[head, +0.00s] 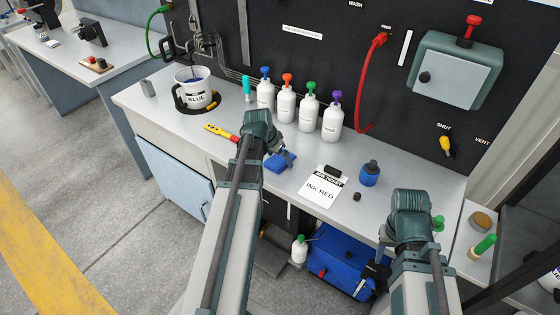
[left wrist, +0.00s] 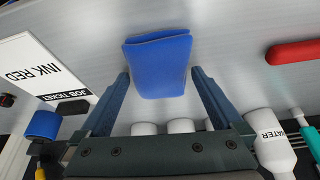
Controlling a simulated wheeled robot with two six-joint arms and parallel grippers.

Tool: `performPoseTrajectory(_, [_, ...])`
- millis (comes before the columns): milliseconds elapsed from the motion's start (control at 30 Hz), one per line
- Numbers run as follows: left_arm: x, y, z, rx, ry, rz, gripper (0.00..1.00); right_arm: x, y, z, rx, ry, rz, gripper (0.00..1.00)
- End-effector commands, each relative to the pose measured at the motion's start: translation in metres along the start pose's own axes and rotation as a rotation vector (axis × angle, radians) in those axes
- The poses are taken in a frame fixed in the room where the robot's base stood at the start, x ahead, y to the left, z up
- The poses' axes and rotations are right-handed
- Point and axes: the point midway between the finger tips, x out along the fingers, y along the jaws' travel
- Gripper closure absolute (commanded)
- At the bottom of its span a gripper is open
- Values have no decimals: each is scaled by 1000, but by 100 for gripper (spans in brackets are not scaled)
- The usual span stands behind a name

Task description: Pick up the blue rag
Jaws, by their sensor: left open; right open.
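The blue rag (head: 276,163) lies folded on the grey workbench, just beyond the end of my left arm. My left gripper (head: 284,157) is over it and partly covers it. In the left wrist view the rag (left wrist: 158,66) lies centred between the spread fingertips of my left gripper (left wrist: 160,74). Clear gaps show on both sides, so the gripper is open and empty. My right gripper (head: 385,236) is low at the right, by the bench's front edge, mostly hidden behind its own wrist. No object shows held in it.
White bottles with coloured caps (head: 309,112) stand behind the rag.

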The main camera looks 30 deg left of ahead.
Motion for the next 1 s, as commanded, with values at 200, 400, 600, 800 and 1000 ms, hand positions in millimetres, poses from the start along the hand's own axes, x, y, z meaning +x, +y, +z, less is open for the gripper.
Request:
performPoseTrajectory(200, [4, 0, 2, 0, 0, 0, 0, 4, 0, 0, 0, 0, 0, 50])
performPoseTrajectory(400, [4, 0, 2, 0, 0, 0, 0, 4, 0, 0, 0, 0, 0, 50])
performPoseTrajectory(600, [4, 0, 2, 0, 0, 0, 16, 4, 0, 0, 0, 0, 0, 50])
performPoseTrajectory(800, [4, 0, 2, 0, 0, 0, 52, 4, 0, 0, 0, 0, 0, 50])
performPoseTrajectory(1000, [4, 0, 2, 0, 0, 0, 71, 4, 0, 0, 0, 0, 0, 50])
